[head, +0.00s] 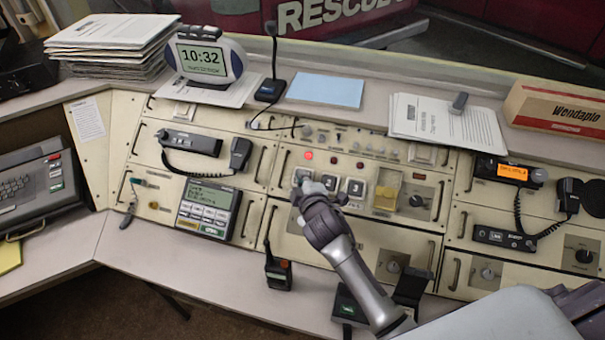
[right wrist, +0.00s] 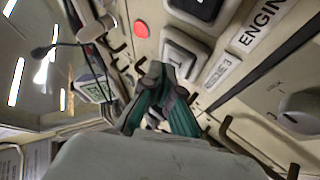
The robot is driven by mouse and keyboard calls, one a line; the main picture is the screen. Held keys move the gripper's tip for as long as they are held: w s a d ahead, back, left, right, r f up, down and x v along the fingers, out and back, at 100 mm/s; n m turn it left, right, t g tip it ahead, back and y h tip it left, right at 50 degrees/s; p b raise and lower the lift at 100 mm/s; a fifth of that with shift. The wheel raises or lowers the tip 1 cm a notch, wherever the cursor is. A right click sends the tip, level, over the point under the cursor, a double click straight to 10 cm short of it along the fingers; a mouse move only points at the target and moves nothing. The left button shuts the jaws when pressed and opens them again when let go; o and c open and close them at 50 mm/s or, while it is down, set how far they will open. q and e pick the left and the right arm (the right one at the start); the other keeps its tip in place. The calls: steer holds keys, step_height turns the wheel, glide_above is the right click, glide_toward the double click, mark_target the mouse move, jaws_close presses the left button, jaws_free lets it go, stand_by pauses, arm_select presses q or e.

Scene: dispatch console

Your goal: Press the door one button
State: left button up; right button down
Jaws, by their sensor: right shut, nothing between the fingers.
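A row of square push buttons sits on the middle console panel; the leftmost button (head: 301,174) is partly covered by my right gripper (head: 305,190). The middle button (head: 330,182) and the right button (head: 355,187) show dark faces. My right gripper is shut and empty, its tips at the leftmost button. In the right wrist view its closed green-and-grey fingers (right wrist: 160,85) are beside a grey-faced button (right wrist: 184,50); I cannot tell whether they touch. The labels are only partly legible, and none clearly reads door one. My left gripper is out of view.
A red light (head: 308,155) glows above the buttons. A yellow guarded switch (head: 387,190) and a knob (head: 417,200) are to their right. A radio handset (head: 278,272) stands on the desk below. Metal handles (head: 268,222) stick out from the panels.

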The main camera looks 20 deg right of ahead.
steer(key=shift+a+r, duration=0.1)
steer(key=shift+r, duration=0.05)
steer(key=r+p, duration=0.1)
steer(key=s+a+r+p, duration=0.1)
steer(key=p, duration=0.1)
steer(key=s+r+p, duration=0.1)
steer(key=r, duration=0.1)
steer(key=shift+s+a+r, duration=0.1)
steer(key=shift+s+a, duration=0.1)
steer(key=shift+a, duration=0.05)
stand_by(0.4)
stand_by(0.7)
